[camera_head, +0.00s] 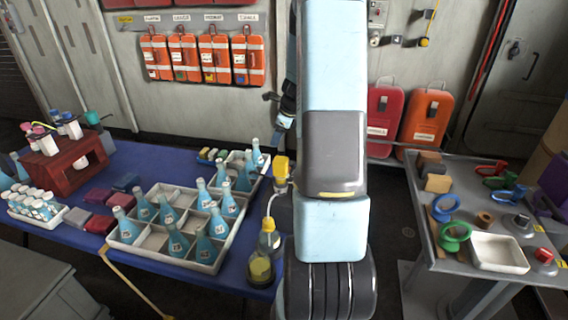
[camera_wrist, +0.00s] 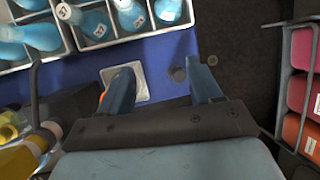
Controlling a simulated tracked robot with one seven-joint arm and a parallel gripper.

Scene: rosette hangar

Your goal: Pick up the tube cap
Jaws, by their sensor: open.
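My gripper (camera_wrist: 163,78) is open in the wrist view, its two blue fingers apart with nothing held between them. A small white square tray (camera_wrist: 143,92) lies on the blue table, partly hidden by the left finger. In the head view my arm hides much of the middle, and I cannot make out the cap there.
A white divided crate (camera_head: 152,257) of blue flasks stands on the blue table (camera_head: 160,163). A yellow-topped bottle (camera_head: 261,268) stands near its right edge. A rack (camera_wrist: 284,65) with red and orange packs is right in the wrist view. A grey table (camera_head: 398,163) stands right.

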